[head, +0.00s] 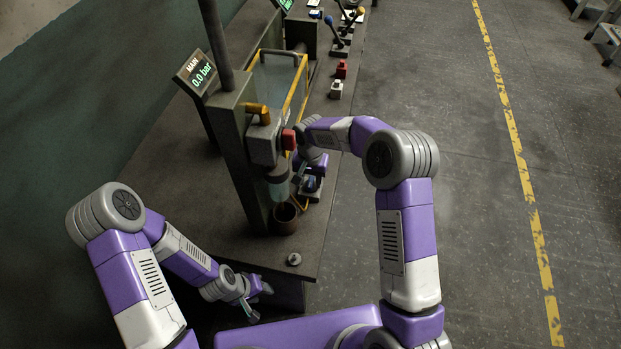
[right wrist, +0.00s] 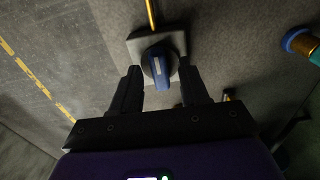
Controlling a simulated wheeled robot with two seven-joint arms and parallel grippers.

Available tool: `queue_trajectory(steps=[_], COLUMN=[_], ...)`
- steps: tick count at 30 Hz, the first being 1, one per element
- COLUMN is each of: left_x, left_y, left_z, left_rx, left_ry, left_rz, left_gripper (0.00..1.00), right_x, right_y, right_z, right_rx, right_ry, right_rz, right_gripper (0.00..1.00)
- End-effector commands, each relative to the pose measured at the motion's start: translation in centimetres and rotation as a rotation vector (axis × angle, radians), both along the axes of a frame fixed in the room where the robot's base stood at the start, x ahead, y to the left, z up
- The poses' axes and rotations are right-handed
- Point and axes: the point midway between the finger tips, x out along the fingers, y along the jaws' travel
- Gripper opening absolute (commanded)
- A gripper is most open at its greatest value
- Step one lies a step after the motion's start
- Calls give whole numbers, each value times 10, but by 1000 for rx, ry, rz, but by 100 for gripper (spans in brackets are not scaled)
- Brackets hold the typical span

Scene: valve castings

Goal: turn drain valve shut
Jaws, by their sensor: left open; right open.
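The likely drain valve has a blue handle (right wrist: 158,68) on a square grey plate (right wrist: 141,46), with a thin yellow pipe running from it. My right gripper (right wrist: 160,76) is open, with one black finger on each side of the blue handle; I cannot tell whether they touch it. In the head view, the blue handle (head: 311,183) shows low at the bench's right edge, partly hidden by my right wrist. My left gripper (head: 254,297) is open and empty in front of the bench's near edge.
A display reading "MAIN 0.0 bar" (head: 196,74) stands by a grey post. A brown pot (head: 285,220) sits below a clear cylinder (head: 278,185). A small metal disc (head: 294,259) lies on the bench's near corner.

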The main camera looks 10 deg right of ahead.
Motion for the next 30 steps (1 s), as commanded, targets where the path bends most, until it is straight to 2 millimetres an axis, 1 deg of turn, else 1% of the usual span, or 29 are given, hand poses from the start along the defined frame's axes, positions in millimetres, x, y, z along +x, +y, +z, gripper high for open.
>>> queue_trajectory(steps=[4,12,13,23,30], left_x=[0,0,0,0,0], left_y=[0,0,0,0,0], left_z=[0,0,0,0,1], left_rx=[0,0,0,0,0], left_ry=[0,0,0,0,0], left_rz=[0,0,0,0,0], left_gripper=[46,46,46,46,46], right_x=[0,0,0,0,0], right_y=[0,0,0,0,0], right_z=[0,0,0,1,1], right_rx=[0,0,0,0,0], right_ry=[0,0,0,0,-1], right_rz=[0,0,1,28,148], right_gripper=[45,3,0,0,0])
